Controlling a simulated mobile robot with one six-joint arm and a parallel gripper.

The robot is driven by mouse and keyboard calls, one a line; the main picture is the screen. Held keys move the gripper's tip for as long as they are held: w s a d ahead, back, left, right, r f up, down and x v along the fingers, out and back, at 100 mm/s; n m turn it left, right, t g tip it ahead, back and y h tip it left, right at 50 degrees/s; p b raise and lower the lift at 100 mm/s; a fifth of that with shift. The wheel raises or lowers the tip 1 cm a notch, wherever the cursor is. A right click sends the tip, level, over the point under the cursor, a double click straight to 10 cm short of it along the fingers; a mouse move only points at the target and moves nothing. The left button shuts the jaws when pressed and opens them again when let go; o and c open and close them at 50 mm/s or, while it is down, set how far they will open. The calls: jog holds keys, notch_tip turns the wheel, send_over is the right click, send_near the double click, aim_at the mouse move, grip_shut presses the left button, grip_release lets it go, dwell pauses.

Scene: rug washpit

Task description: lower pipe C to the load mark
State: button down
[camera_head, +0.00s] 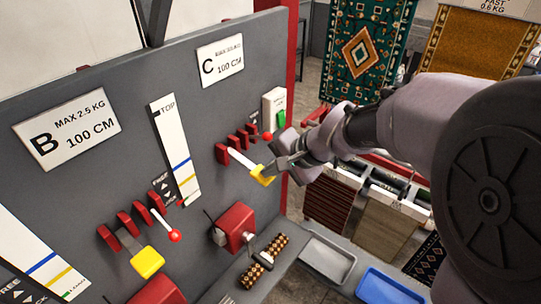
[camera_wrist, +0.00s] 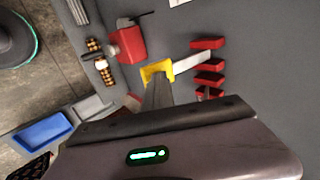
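The grey panel carries a white sign marked C, 100 CM (camera_head: 220,60). Below it, a lever with a yellow handle (camera_head: 262,175) comes out between red blocks (camera_head: 236,142). My gripper (camera_head: 280,165) is at this yellow handle, its fingertips against or very close to it. In the wrist view the handle (camera_wrist: 155,68) shows just beyond the grey fingers (camera_wrist: 158,92), which overlap into one strip, so I cannot tell whether they are shut on it. A white scale (camera_head: 174,148) with TOP, blue and yellow lines stands left of the lever. I cannot make out pipe C itself.
A red-knobbed lever (camera_head: 267,137) and a green switch (camera_head: 280,117) sit close by the C lever. A red crank box (camera_head: 235,224) is below. The B lever's yellow handle (camera_head: 147,262) is at left. Grey (camera_head: 327,257) and blue (camera_head: 388,288) trays lie below right.

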jog(key=s+d+r+p, duration=0.1)
jog(key=d+r+p, duration=0.1)
jog(key=r+p, duration=0.2)
jog(key=s+d+r+p, duration=0.2)
jog(key=r+p, duration=0.2)
jog(key=r, duration=0.5)
dwell(0.7)
jog(key=s+d+f+n+h+b, duration=0.1)
jog(key=s+d+f+b, duration=0.1)
jog(key=s+f+b, duration=0.4)
jog(key=s+d+f+n+h+b, duration=0.1)
jog(key=s+f+b, duration=0.6)
jog(key=f+b, duration=1)
jog(key=s+d+f+n+h+b, duration=0.1)
jog(key=s+d+f+h+b, duration=0.1)
jog(key=s+f+b, duration=0.5)
notch_tip(320, 180, down, 5)
jog(key=d+b, duration=0.1)
jog(key=b, duration=0.4)
jog(key=shift+f+t+b, duration=0.15)
jog(key=shift+t+b, duration=0.15)
jog(key=shift+t, duration=0.1)
